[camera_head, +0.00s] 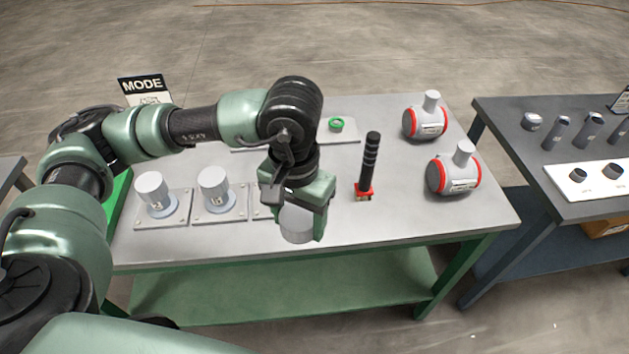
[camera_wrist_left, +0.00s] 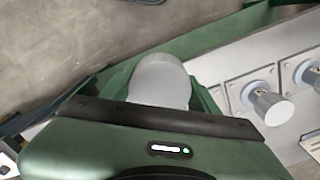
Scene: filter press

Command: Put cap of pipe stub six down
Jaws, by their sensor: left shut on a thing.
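My left gripper (camera_head: 303,212) is shut on a light grey cap (camera_head: 297,230), held near the table's front edge. The cap also shows between the fingers in the left wrist view (camera_wrist_left: 160,80). To its left, two capped pipe stubs stand on square plates: one at far left (camera_head: 152,189) and one beside it (camera_head: 213,186). They also show in the wrist view, one nearer (camera_wrist_left: 270,107) and one at the edge (camera_wrist_left: 310,75). A third plate (camera_head: 259,203) is mostly hidden behind my gripper. I cannot read which stub is number six. My right gripper is out of view.
A black-handled tool (camera_head: 370,163) with a red collar stands upright right of the gripper. Two grey canisters with red bands (camera_head: 425,122) (camera_head: 453,174) lie at the right. A green ring (camera_head: 336,124) is on a back plate. The front right table surface (camera_head: 400,218) is clear.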

